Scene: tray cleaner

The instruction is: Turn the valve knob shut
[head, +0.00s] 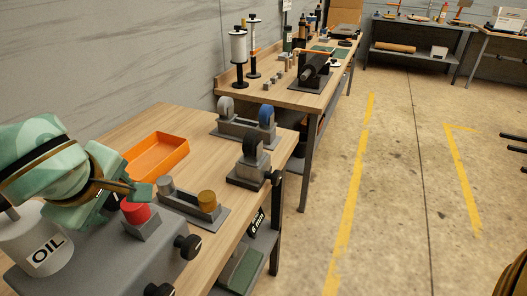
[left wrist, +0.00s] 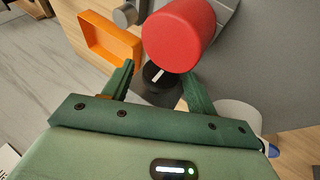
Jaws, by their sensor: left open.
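A black round knob with a white mark (left wrist: 156,76) shows between my left fingertips in the left wrist view, partly covered by the red cap. I take it for the valve knob; I cannot tell whether the fingers touch it. My left gripper (left wrist: 160,78) is open. In the head view my left gripper (head: 143,192) is over the grey machine (head: 120,258), close to the red cap (head: 135,212), and that black knob is not clearly seen. The red cap is large in the left wrist view (left wrist: 178,34). My right gripper is not in view.
An orange tray (head: 155,154) lies behind my gripper on the wooden bench. A white OIL container (head: 40,245) stands left of it. Black side knobs (head: 187,246) jut from the machine. A holder with a brass cap (head: 207,201) and tape dispensers (head: 249,160) stand to the right.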

